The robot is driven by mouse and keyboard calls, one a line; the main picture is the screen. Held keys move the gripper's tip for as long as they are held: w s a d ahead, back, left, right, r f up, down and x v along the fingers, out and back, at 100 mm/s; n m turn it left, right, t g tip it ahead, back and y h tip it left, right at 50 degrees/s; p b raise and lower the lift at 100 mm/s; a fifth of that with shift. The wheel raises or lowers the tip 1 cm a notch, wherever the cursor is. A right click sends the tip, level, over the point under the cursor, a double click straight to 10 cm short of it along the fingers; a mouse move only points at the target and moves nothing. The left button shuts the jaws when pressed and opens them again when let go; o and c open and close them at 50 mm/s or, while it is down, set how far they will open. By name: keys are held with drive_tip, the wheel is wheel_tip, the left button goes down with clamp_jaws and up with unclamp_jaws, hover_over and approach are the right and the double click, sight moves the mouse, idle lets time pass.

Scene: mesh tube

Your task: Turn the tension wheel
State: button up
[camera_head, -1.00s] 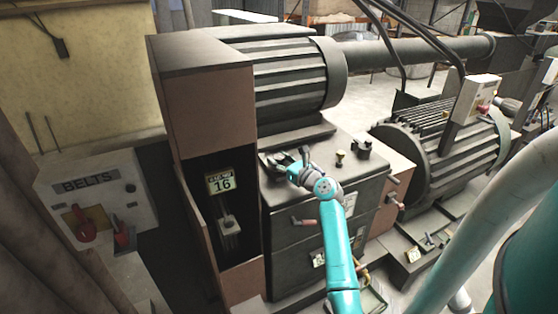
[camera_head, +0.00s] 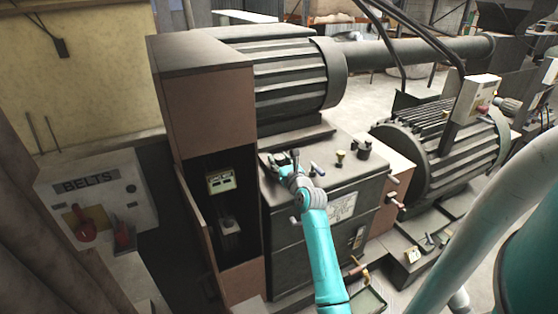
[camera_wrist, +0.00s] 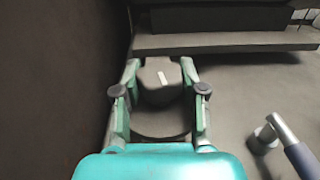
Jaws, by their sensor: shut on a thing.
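The tension wheel (camera_wrist: 160,92) is a dark, rounded part with a short white mark on top. It sits between the two fingers of my gripper (camera_wrist: 160,96) in the wrist view. My gripper is shut on it, one finger on each side. In the head view my gripper (camera_head: 286,161) is at the left end of the dark machine's top, and it hides most of the wheel. A small yellowish counter (camera_head: 221,182) sits in the open cabinet to the left. Its figures are not clear to read.
A lever with a grey-blue handle (camera_head: 317,168) stands close right of my gripper. A yellow-topped knob (camera_head: 340,158) is further right. The large ribbed motor (camera_head: 285,80) rises behind. A BELTS switch box (camera_head: 95,205) is at the left.

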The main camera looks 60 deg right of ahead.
drive_tip(key=shift+f+m+g+h, duration=0.15)
drive_tip(key=shift+m+g+h, duration=0.45)
drive_tip(key=shift+h, duration=0.2)
drive_tip(key=o, duration=1.2)
drive_tip(key=shift+c, duration=0.2)
drive_tip(key=v, duration=1.2)
